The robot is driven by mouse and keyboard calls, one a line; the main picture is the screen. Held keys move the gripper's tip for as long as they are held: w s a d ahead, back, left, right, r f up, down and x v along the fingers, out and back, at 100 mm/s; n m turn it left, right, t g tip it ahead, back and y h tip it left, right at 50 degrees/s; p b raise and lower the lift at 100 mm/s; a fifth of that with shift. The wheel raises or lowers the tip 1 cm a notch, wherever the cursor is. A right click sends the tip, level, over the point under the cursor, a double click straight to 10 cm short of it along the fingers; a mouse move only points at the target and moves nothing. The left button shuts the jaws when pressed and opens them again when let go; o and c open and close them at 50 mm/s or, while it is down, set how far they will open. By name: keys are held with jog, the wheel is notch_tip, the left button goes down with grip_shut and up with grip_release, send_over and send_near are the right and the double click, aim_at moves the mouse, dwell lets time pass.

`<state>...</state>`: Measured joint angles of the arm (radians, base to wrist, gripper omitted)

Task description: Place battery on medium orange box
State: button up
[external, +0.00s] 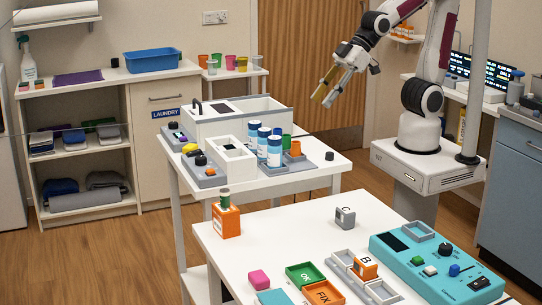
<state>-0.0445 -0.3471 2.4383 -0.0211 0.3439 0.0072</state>
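A small dark green cylinder with a copper-coloured band, which looks like the battery (224,198), stands upright on top of an orange box (227,222). That box sits at the far left corner of the white front table. A smaller orange block marked B (366,267) sits in a grey tray on the same table. My gripper (323,102) is raised in the air beyond the tables, well apart from the battery and boxes. Its two fingers point down and left, look slightly apart and hold nothing visible; one finger looks yellowish.
The front table (290,225) also holds a grey block marked C (345,217), a pink block (259,280), a green OK tray (304,275), an orange FIX tray (323,293) and a turquoise panel (435,265). Blue-and-white canisters (274,151) stand on the table behind. The front table's back middle is clear.

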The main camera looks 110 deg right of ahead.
jog(key=s+d+r+g, duration=0.1)
jog(key=s+g, duration=0.1)
jog(key=s, duration=1.4)
jog(key=shift+s+d+m, duration=0.15)
jog(key=shift+d+m, duration=0.1)
jog(key=shift+m, duration=0.05)
dwell(0.4)
